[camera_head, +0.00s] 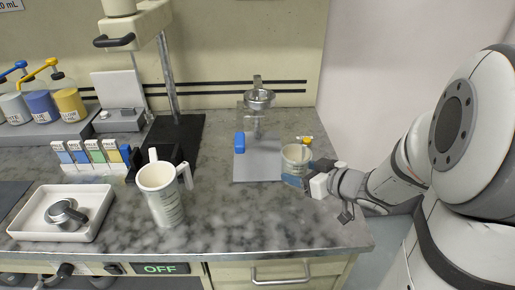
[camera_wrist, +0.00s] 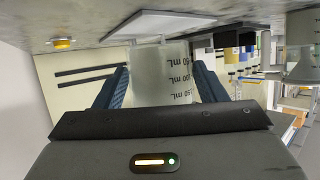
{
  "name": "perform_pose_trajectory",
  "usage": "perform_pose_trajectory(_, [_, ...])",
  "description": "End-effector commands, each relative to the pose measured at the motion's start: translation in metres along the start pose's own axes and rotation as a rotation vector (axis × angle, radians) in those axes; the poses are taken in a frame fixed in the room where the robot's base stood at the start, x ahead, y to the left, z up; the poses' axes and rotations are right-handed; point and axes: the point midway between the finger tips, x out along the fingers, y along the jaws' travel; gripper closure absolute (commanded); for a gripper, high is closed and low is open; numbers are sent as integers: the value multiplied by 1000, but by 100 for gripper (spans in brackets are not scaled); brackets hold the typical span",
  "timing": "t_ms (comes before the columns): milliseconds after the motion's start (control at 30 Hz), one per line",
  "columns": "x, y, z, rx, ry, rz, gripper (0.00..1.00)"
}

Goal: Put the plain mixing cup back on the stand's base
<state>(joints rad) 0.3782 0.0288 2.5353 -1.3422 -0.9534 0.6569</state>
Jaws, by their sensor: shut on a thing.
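A clear, handleless cup (camera_head: 296,155) with mL markings is held by my gripper (camera_head: 297,180) just right of the grey plate. In the wrist view the cup (camera_wrist: 160,72) is upside down in the picture, between the two blue fingers (camera_wrist: 160,88), which close on its sides. I cannot tell whether its bottom touches the counter. The base also shows as a pale plate in the wrist view (camera_wrist: 165,20). Its front area is bare.
A blue piece (camera_head: 240,142) stands at the base's left edge; a small yellow item (camera_head: 305,139) lies behind the held cup. A white handled jug (camera_head: 161,196), a white tray (camera_head: 93,227) and a taller stand with a black base (camera_head: 187,133) are left. The front middle counter is clear.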

Motion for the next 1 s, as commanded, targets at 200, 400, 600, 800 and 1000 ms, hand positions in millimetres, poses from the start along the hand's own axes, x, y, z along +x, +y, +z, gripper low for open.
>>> perform_pose_trajectory(200, [17,-2,-15,5,-5,-2,76])
perform_pose_trajectory(400, [68,-2,-27,-5,-4,-2,76])
perform_pose_trajectory(600, [107,-3,-44,-4,-3,0,76])
perform_pose_trajectory(800, [121,-2,-50,-3,-3,2,76])
perform_pose_trajectory(1000, [139,-3,-41,3,-7,1,76])
